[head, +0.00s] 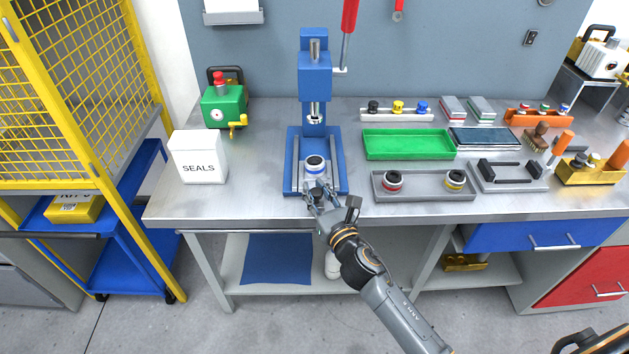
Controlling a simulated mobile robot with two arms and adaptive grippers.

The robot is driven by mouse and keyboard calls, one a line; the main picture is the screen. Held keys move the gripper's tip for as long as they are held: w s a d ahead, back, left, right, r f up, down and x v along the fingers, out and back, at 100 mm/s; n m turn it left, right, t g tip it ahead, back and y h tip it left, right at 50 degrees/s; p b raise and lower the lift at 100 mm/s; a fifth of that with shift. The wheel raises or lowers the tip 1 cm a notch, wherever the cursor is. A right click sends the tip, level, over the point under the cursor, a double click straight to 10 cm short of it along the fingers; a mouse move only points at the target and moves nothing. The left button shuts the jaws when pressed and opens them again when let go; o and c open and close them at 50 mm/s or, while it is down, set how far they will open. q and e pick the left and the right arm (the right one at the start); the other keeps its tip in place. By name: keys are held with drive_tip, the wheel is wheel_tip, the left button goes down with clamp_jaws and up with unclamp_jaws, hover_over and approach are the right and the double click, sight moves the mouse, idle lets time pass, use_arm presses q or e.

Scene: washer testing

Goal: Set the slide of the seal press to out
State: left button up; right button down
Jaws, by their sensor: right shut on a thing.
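The blue seal press (315,75) stands on the metal bench, with a red-handled lever at its upper right. Its slide (307,179) lies on the blue base between rails, toward the front, clear of the ram above. A round part with a white top and dark blue ring (314,164) sits on the slide. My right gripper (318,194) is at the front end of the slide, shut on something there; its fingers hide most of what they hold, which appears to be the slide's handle.
A white SEALS box (199,157) and a green device (224,106) stand left of the press. A green tray (408,144) and a grey tray (420,197) with two ringed parts are close on the right. The bench's front edge (270,222) lies beneath my right wrist.

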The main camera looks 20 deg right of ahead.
drive_tip(key=c, duration=1.4)
unclamp_jaws()
drive_tip(key=shift+s+f, duration=0.25)
drive_tip(key=shift+f, duration=0.05)
drive_tip(key=o, duration=0.3)
drive_tip(key=shift+s+r, duration=0.1)
drive_tip(key=shift+o, duration=0.4)
drive_tip(key=shift+r, duration=0.15)
drive_tip(key=s+d, duration=0.1)
drive_tip(key=s, duration=1.1)
drive_tip(key=shift+d, duration=0.15)
